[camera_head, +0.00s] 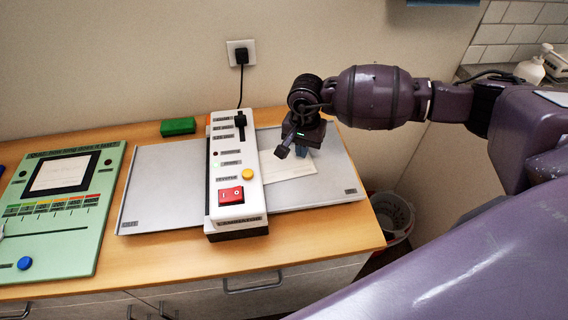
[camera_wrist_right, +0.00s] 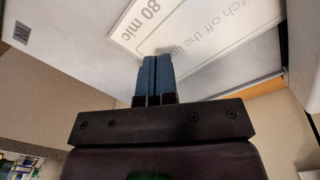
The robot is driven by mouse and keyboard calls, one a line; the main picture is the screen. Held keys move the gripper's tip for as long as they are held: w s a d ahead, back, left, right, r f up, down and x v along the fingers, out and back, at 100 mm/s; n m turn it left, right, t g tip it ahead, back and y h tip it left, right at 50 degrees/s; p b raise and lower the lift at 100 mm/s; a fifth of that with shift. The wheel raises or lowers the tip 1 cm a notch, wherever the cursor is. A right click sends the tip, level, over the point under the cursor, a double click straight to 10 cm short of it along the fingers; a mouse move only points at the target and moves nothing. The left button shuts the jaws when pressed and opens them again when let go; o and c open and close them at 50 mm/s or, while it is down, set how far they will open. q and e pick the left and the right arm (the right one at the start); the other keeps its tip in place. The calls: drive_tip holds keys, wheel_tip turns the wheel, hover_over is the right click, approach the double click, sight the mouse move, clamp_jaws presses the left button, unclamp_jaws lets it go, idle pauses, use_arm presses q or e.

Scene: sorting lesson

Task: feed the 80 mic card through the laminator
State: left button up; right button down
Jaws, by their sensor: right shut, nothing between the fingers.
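The white laminator (camera_head: 222,150) stands across the middle of a grey tray, with a red switch (camera_head: 231,195), an orange button (camera_head: 247,174) and a black lever (camera_head: 240,121). The pale card (camera_head: 292,173) lies on the right part of the tray (camera_head: 335,190), its left end against the laminator's side; I cannot tell whether it is in the slot. In the right wrist view the card (camera_wrist_right: 205,45) reads "80 mic". My right gripper (camera_head: 301,150) is over the card, its blue fingers (camera_wrist_right: 158,62) shut and empty. Whether they touch it is unclear. My left gripper is out of view.
A green board (camera_head: 88,235) with a screen and blue button lies at the left. A green block (camera_head: 178,126) sits behind the left tray part (camera_head: 165,185). A cable runs to a wall socket (camera_head: 241,53). A bin (camera_head: 393,215) stands beyond the table's right edge.

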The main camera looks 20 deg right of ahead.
sight(290, 162)
drive_tip(key=shift+f+b, duration=0.8)
drive_tip(key=shift+f, duration=0.4)
idle(1.2)
drive_tip(key=shift+w+a+f, duration=0.15)
drive_tip(key=shift+a, duration=0.7)
idle(0.4)
drive_tip(key=shift+w+a+b, duration=0.15)
drive_tip(key=shift+a+b, duration=0.2)
drive_tip(key=shift+a, duration=0.3)
drive_tip(key=shift+w+r+p, duration=0.1)
drive_tip(key=shift+r+p, duration=1.4)
drive_tip(key=shift+r, duration=2.25)
drive_tip(key=shift+f, duration=0.1)
